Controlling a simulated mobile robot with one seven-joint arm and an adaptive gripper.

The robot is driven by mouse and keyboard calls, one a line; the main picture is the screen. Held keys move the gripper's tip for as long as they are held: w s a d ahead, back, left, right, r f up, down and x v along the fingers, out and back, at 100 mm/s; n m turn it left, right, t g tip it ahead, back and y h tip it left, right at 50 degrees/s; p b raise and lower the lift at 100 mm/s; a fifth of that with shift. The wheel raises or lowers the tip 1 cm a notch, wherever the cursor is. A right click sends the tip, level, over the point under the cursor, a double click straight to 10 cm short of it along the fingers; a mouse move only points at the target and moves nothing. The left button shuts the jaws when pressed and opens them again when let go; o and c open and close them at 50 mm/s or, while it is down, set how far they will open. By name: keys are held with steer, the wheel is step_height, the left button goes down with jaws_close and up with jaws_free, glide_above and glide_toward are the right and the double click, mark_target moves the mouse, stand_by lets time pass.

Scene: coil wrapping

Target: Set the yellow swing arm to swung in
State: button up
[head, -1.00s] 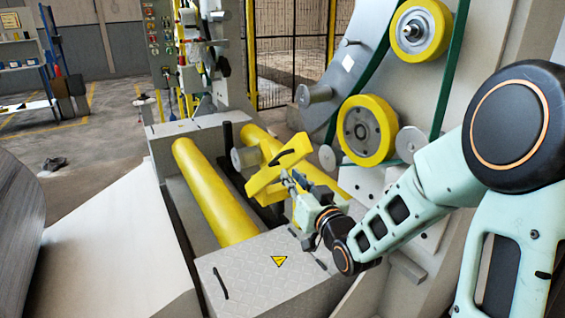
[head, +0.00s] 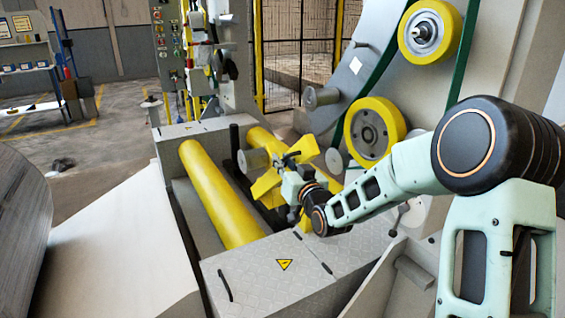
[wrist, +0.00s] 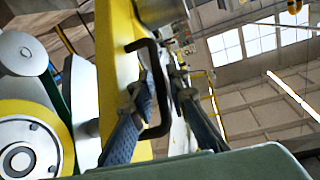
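The yellow swing arm (head: 266,187) stands above the yellow rollers in the head view, turned at an angle, its middle partly hidden by my gripper. In the wrist view its yellow face (wrist: 118,75) rises close at left of centre. Its black bent handle (wrist: 158,85) runs between my two fingers, apparently touching the left one. My gripper (head: 287,168) is at the swing arm in the head view. In the wrist view my gripper (wrist: 160,88) has its fingertips close together around the handle bar.
Two long yellow rollers (head: 215,195) lie in the machine bed. A grey cover with a warning sign (head: 270,270) is in front. Yellow-rimmed wheels (head: 375,130) and a green belt stand at right. A large coil (head: 22,210) is at the left edge.

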steer(key=shift+c, duration=0.3)
jaws_close()
